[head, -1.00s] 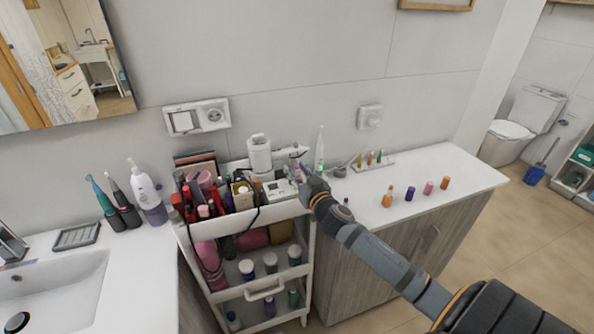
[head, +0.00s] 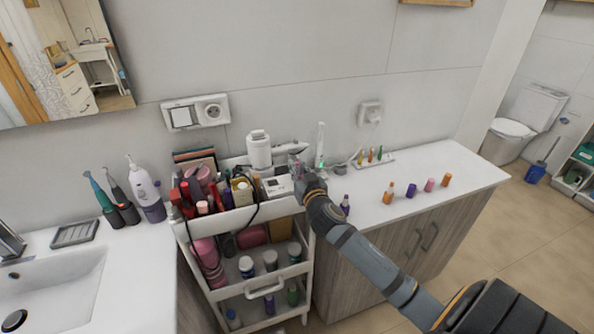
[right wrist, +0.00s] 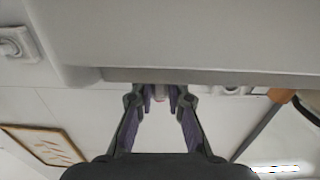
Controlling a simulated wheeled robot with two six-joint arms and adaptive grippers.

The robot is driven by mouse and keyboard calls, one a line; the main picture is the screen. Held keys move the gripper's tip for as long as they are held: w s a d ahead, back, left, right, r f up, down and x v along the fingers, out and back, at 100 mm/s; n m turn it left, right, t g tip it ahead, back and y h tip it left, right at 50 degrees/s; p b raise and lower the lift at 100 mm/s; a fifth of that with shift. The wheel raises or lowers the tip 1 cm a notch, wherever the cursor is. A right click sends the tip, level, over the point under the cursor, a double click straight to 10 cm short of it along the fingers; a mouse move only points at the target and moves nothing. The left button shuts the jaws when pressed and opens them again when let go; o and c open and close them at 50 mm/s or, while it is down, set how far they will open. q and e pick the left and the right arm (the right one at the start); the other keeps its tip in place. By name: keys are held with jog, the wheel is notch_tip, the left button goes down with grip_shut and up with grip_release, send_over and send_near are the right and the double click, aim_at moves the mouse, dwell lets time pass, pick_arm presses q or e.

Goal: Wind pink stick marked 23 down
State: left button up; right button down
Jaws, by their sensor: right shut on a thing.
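My right gripper (head: 297,170) is at the right end of the cart's top tray, beside the small white box. It is shut on a small pinkish thing, which looks like a pink stick (right wrist: 158,92) held between the fingertips in the right wrist view. Most of it is hidden by the fingers, and no number can be read. My left gripper is out of view.
The white cart (head: 240,223) is crowded with cosmetics. A white bottle (head: 259,150) stands behind the small white box (head: 277,186). On the counter (head: 440,160) stand orange (head: 389,193) and purple (head: 411,191) sticks and a small rack (head: 373,161). The counter's right end is clear.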

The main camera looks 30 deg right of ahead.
aim_at(297, 162)
jog(key=m+g+h+b, duration=0.1)
jog(key=h+b, duration=0.1)
jog(key=m+g+h+b, duration=0.1)
jog(key=m+h+b, duration=0.1)
jog(key=b, duration=0.1)
jog(key=m+g+h+b, duration=0.1)
jog(key=m+h+b, duration=0.1)
jog(key=h+b, duration=0.1)
jog(key=shift+f+g, duration=0.35)
jog(key=shift+g, duration=0.05)
jog(key=shift+r+m+g+h+b, duration=0.2)
jog(key=shift+m+g+h+b, duration=0.55)
jog(key=shift+b, duration=0.2)
jog(key=shift+r, duration=0.1)
jog(key=c, duration=1.3)
grip_release()
jog(key=shift+r, duration=0.1)
notch_tip(297, 162, up, 10)
jog(key=shift+f, duration=0.1)
